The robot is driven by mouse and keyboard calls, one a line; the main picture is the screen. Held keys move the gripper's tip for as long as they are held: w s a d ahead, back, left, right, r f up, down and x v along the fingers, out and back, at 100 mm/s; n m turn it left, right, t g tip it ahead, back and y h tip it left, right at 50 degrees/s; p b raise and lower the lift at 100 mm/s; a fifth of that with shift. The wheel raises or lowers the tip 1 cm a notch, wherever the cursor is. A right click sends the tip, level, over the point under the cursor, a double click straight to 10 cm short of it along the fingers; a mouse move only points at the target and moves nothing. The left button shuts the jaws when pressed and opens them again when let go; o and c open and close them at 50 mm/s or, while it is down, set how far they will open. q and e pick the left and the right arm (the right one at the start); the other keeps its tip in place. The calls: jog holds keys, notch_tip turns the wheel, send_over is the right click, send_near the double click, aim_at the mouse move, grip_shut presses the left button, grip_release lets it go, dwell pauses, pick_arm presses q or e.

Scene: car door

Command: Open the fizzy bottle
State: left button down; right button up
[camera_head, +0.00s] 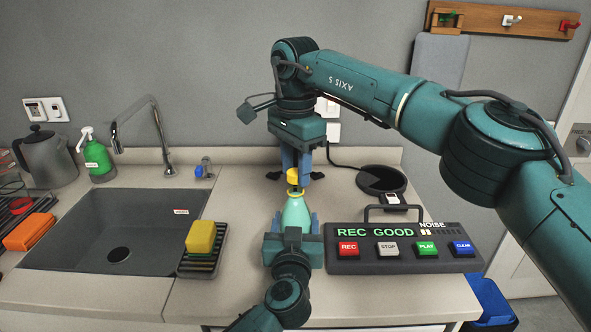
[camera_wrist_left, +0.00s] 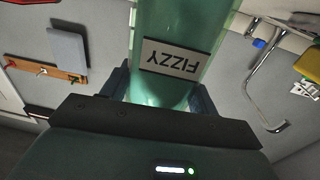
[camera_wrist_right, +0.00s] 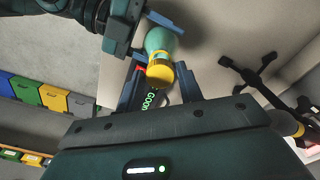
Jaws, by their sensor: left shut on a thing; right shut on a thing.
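The fizzy bottle (camera_head: 295,211) is green, with a yellow cap (camera_head: 293,177) and yellow around its neck. It stands upright at the middle of the counter. My left gripper (camera_head: 295,222) is shut on its body from the near side; the left wrist view shows the FIZZY label (camera_wrist_left: 172,58) upside down between the fingers. The bottle's base is hidden in the head view.
A recorder (camera_head: 400,258) reading REC GOOD and NOISE, with several coloured buttons, stands close right of the bottle. Left are a sink (camera_head: 65,230), a rack (camera_head: 190,264) with a yellow sponge (camera_head: 201,237), and a tap (camera_head: 150,105). A dark round pad (camera_head: 381,180) lies behind. Front counter is clear.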

aim_at(296, 172)
jog(key=shift+r, duration=0.1)
jog(key=shift+r, duration=2)
pick_arm(q)
jog(key=shift+c, duration=1.6)
grip_release()
